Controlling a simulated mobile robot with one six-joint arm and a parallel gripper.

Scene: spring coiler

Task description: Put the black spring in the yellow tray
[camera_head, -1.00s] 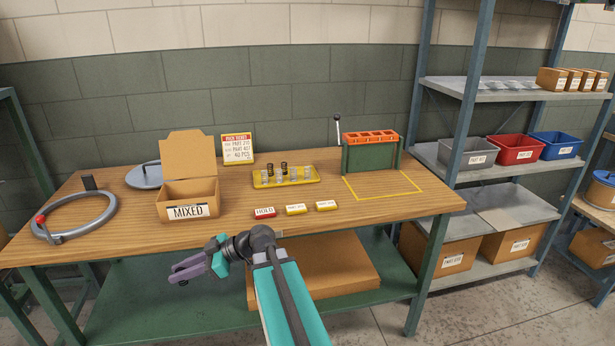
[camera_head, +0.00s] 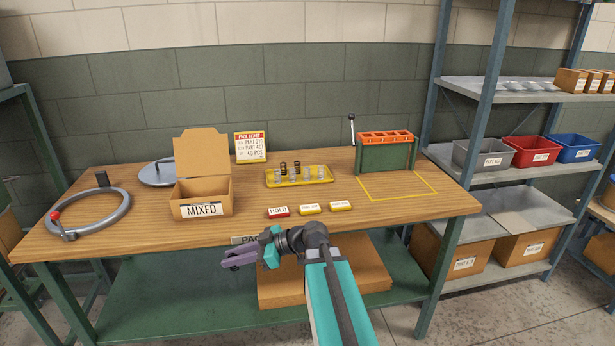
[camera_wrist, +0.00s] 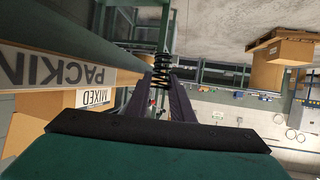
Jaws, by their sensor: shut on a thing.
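My gripper (camera_head: 240,258) is in front of the table's front edge, below the tabletop, with its purple fingers pointing left. In the wrist view it is shut on a black spring (camera_wrist: 162,72), a dark coil held between the fingertips. The spring is too small to make out in the head view. The yellow tray (camera_head: 272,184) lies on the tabletop behind the gripper and to its right. It holds several short light cylinders and two dark coils standing upright.
An open cardboard box marked MIXED (camera_head: 203,210) stands left of the tray. A red HOLD block (camera_head: 278,212) and two yellow blocks lie in front of the tray. A green and orange rack (camera_head: 386,155) stands at the right. A grey ring (camera_head: 88,228) lies at the left end.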

